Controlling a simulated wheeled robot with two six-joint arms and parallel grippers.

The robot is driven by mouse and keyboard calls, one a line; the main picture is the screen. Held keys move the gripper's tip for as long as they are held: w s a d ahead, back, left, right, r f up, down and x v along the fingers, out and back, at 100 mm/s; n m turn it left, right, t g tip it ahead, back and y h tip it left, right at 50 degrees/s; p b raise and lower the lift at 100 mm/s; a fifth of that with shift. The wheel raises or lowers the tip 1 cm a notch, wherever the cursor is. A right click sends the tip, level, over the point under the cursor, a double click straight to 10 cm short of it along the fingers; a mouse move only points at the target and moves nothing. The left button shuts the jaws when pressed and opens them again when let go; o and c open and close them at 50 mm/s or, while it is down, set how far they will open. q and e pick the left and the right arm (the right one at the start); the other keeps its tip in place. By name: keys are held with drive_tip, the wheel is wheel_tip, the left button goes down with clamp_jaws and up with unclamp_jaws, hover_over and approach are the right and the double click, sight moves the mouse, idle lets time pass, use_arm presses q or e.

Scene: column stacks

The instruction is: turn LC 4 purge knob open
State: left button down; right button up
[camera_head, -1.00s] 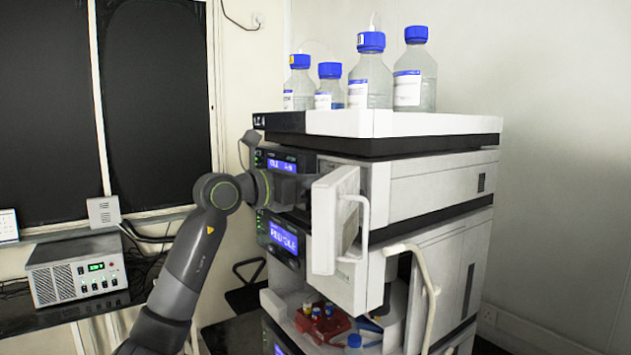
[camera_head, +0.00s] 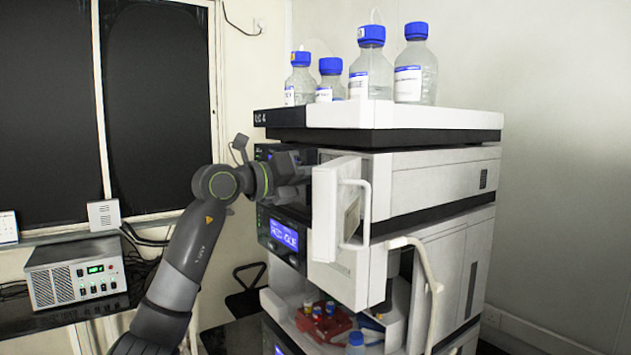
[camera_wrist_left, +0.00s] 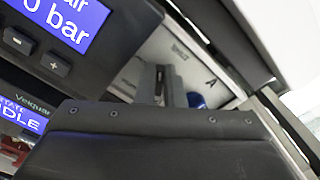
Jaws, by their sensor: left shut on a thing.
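The LC 4 stack (camera_head: 430,118) carries its label at the top left edge. Its upper module has a white door (camera_head: 325,212) with a handle swung open. My left gripper (camera_head: 296,172) reaches in from the left, behind this door, at the module's front. In the left wrist view, my gripper's narrow dark fingers (camera_wrist_left: 168,85) are close together at the white panel (camera_wrist_left: 135,70). They are shut on the purge knob, which the fingers and gripper body hide. How far the knob is turned cannot be seen. My right gripper is not in view.
Several blue-capped bottles (camera_head: 371,75) stand on top of the stack. A blue display (camera_head: 284,236) lies just below my gripper. Red holders with vials (camera_head: 322,322) sit in the open lower bay. A pale tube (camera_head: 428,270) loops at the right. A control box (camera_head: 75,275) stands far left.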

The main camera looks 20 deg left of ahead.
use_arm(q)
drive_tip(key=n+b, duration=0.1)
drive_tip(key=n, duration=0.5)
drive_tip(key=n+b, duration=0.1)
drive_tip(key=n, duration=0.2)
drive_tip(key=shift+w+a+f+b, duration=0.15)
drive_tip(key=shift+a+f+b, duration=0.1)
drive_tip(key=shift+f+b, duration=0.15)
drive_tip(key=shift+n, duration=0.4)
drive_tip(key=c, duration=1.5)
unclamp_jaws()
drive_tip(key=shift+c, duration=0.2)
drive_tip(key=shift+a+f, duration=0.1)
